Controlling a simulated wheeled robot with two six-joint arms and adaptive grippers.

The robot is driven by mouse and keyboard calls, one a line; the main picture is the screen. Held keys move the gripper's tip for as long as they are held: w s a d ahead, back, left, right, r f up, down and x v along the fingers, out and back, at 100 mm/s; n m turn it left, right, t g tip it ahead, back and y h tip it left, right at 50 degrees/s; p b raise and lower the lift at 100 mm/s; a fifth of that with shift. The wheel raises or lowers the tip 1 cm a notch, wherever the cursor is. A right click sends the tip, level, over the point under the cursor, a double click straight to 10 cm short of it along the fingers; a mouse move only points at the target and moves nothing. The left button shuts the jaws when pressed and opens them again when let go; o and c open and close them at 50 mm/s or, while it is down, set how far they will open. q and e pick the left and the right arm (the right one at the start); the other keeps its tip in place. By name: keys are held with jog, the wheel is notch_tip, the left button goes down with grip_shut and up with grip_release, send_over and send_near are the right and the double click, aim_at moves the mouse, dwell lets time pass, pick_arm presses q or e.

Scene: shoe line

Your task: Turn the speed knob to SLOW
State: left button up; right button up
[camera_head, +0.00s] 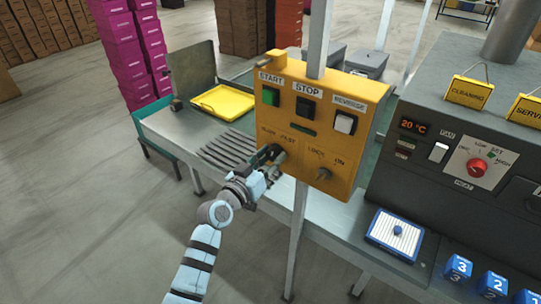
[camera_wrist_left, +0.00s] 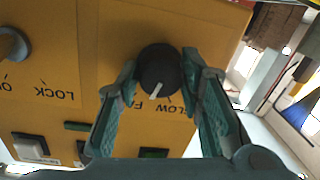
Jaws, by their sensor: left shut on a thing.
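The speed knob is round and black with a white pointer line, on the yellow control panel (camera_head: 345,88). In the left wrist view the knob (camera_wrist_left: 158,70) sits between the fingertips of my left gripper, its line pointing down and slightly left, between the upside-down SLOW and FAST labels. FAST is partly hidden by a finger. My left gripper (camera_head: 273,153) is shut on the knob and covers most of it in the head view. My right gripper is not in view.
The panel also carries a green START button (camera_head: 270,96), a black STOP button (camera_head: 305,107), a white REVERSE button (camera_head: 345,123) and a LOCK/ON switch (camera_head: 323,174) close to the right of my gripper. A yellow tray (camera_head: 223,102) lies behind. A support post stands below the panel.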

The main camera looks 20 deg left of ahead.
pick_arm(q)
jog(key=n+p, duration=0.2)
jog(key=n, duration=0.3)
jog(key=shift+r+g, duration=0.1)
jog(key=shift+g, duration=0.2)
jog(key=shift+n+p, duration=0.65)
jog(key=shift+n, duration=1.65)
jog(key=o, duration=1.2)
jog(key=shift+c, duration=0.2)
jog(key=shift+s+a, duration=0.1)
jog(key=shift+s, duration=0.15)
jog(key=v, duration=1.1)
jog(key=shift+s+a, duration=0.15)
jog(key=shift+a, duration=0.05)
